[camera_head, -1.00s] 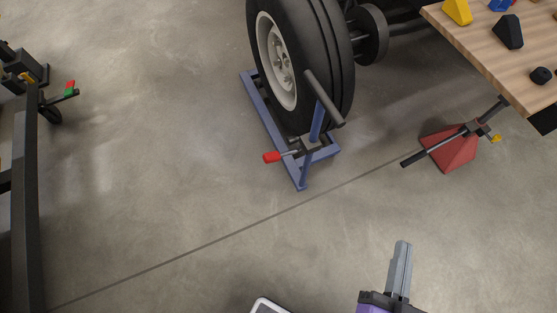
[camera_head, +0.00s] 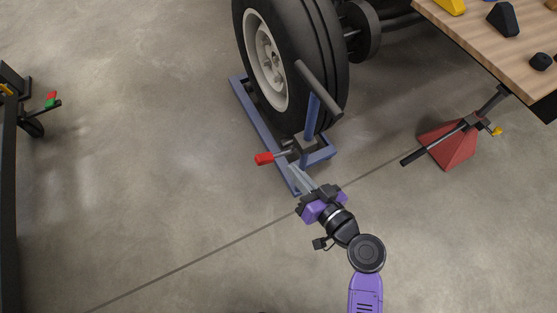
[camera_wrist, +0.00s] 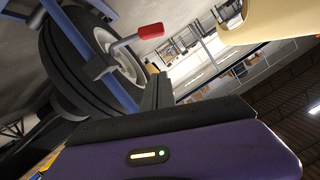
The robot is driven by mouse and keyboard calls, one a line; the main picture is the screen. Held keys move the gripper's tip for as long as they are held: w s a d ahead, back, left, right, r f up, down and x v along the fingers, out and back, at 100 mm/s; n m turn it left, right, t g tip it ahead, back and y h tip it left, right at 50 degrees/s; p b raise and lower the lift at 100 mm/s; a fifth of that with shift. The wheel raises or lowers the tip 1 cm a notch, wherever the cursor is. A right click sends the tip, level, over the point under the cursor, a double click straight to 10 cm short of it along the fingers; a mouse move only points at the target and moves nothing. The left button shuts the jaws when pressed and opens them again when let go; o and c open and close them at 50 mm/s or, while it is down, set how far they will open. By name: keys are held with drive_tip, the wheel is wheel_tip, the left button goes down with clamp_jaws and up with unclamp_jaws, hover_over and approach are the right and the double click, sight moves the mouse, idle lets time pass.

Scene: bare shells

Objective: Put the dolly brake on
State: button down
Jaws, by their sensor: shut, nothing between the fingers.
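The blue wheel dolly (camera_head: 252,120) stands around the foot of a large black tyre. A lever with a red grip (camera_head: 264,159) sticks out to the left from the dolly's near end; the red grip also shows in the wrist view (camera_wrist: 151,31). My gripper (camera_head: 293,168) is shut and empty, its fingers just below and right of the red grip. In the head view I cannot tell whether they touch the lever; in the wrist view the fingers (camera_wrist: 156,90) appear below the grip, apart from it.
A dark push bar (camera_head: 318,88) rises on a blue post above the dolly's near end. A red jack stand (camera_head: 452,146) stands to the right under a wooden bench (camera_head: 490,45). A dark cart with a red and green pedal (camera_head: 51,99) is at far left. The floor between is clear.

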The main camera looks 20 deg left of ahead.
hover_over(268, 162)
drive_tip(key=w+d, duration=0.2)
wheel_tip(268, 162, down, 2)
drive_tip(key=f, duration=0.1)
drive_tip(key=s+f+b, duration=0.1)
drive_tip(key=shift+s+a+f+b, duration=0.2)
drive_tip(key=shift+a+f+b, duration=0.1)
drive_tip(key=shift+a+f, duration=0.1)
drive_tip(key=shift+s+a+f, duration=0.15)
drive_tip(key=shift+s+f, duration=0.1)
drive_tip(key=shift+f, duration=0.3)
drive_tip(key=shift+f+b, duration=0.25)
drive_tip(key=shift+b, duration=0.2)
drive_tip(key=shift+s+a+f+n+b, duration=0.1)
drive_tip(key=shift+s+f+n+b, duration=0.1)
drive_tip(key=shift+f+n+b, duration=0.7)
drive_tip(key=shift+s+a+f+t+h+b, duration=0.15)
drive_tip(key=shift+t+h+b, duration=0.25)
drive_tip(key=shift+b, duration=0.8)
